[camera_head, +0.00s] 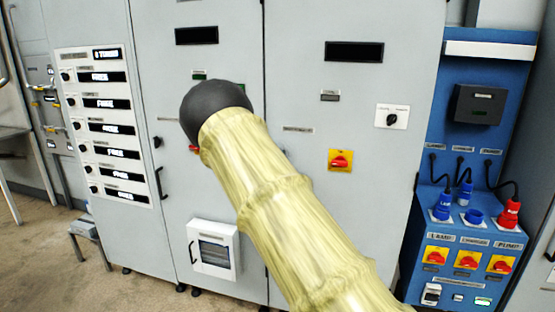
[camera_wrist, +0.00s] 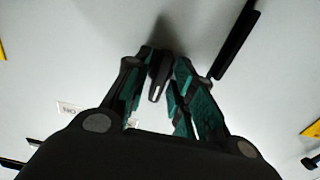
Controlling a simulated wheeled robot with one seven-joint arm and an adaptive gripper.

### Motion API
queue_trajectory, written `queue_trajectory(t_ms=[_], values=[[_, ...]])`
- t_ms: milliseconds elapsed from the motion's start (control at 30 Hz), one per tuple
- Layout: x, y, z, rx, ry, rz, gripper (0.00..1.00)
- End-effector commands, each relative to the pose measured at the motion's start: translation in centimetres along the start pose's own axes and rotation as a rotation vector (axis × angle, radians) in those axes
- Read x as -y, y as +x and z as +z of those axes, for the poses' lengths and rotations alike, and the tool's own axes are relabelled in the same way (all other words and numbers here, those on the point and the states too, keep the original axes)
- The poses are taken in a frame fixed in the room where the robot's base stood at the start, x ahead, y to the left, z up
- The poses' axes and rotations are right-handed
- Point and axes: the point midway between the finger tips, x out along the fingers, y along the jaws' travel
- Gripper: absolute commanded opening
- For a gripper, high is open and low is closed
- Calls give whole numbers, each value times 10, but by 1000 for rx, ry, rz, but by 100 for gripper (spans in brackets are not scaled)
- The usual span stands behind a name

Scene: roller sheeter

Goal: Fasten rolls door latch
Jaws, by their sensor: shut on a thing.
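In the wrist view, my gripper (camera_wrist: 164,66) has its teal-padded fingers on either side of a small dark latch-like piece (camera_wrist: 157,78) on a pale grey panel. It is shut on this piece, which shows a light tip toward the camera. The fingers partly hide where the piece meets the panel. In the head view, my arm covers the middle of the grey cabinet (camera_head: 350,190), and my gripper is hidden. I cannot tell from the frames which door the held piece belongs to.
A long black bar (camera_wrist: 236,40) stands out beside my fingers. In the head view, a white box (camera_head: 213,250) is low on the cabinet, a red-yellow switch (camera_head: 340,161) is to the right, and a blue socket panel (camera_head: 470,200) is at far right.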

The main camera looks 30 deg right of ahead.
Motion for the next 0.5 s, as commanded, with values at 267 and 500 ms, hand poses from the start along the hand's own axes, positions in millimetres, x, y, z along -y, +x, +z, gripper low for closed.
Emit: queue_trajectory(t_ms=[267, 500], values=[[0, 0, 1, 2, 0, 1, 28], [0, 0, 1, 1, 1, 0, 33]])
